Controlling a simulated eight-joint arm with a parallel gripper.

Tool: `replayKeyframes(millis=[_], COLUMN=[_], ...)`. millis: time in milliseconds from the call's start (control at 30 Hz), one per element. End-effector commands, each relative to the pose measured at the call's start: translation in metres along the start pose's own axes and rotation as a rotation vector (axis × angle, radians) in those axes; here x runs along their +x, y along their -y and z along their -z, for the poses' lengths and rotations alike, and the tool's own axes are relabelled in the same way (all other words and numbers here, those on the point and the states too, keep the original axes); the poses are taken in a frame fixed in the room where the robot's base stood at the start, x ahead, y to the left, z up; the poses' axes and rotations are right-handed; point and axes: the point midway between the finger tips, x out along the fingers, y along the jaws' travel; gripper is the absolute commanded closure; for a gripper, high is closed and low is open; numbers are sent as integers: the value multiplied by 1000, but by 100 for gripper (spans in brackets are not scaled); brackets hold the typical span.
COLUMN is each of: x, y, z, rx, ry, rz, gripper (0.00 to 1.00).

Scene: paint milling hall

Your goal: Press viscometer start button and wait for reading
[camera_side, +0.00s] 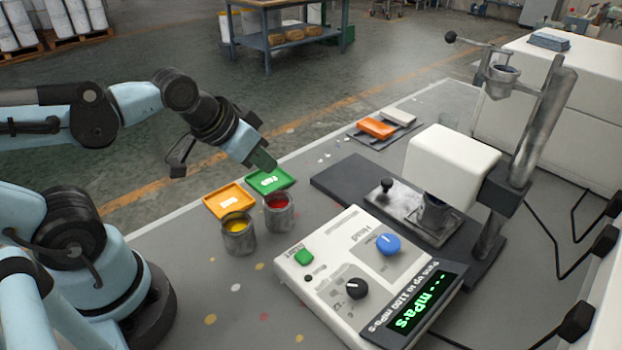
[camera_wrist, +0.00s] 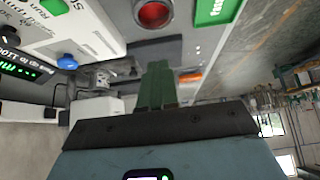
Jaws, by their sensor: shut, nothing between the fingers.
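The viscometer's control box (camera_side: 365,272) is white, with a blue knob (camera_side: 388,244), a black knob (camera_side: 356,288) and a green start button (camera_side: 303,257) at its left corner. Its display (camera_side: 414,309) shows green dashes and "mPa·s", with no number. The viscometer head (camera_side: 450,160) is a white block on a metal column, above a dark cup. My gripper (camera_side: 266,167) is shut and empty, above the green tray, well apart from the button. In the wrist view the green fingers (camera_wrist: 158,68) are together, and the green button (camera_wrist: 54,6) shows at the top left.
Black cables run at the right.

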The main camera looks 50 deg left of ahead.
Motion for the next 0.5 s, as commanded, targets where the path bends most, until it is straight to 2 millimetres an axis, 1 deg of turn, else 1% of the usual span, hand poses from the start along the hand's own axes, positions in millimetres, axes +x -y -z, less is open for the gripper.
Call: replayKeyframes(millis=[367,467,500], x=[0,0,0], y=[0,-3,-7], z=[0,-1,-2], rx=[0,-3,-7], ry=[0,2,5], rz=[0,-15,-32], gripper=[100,100,100])
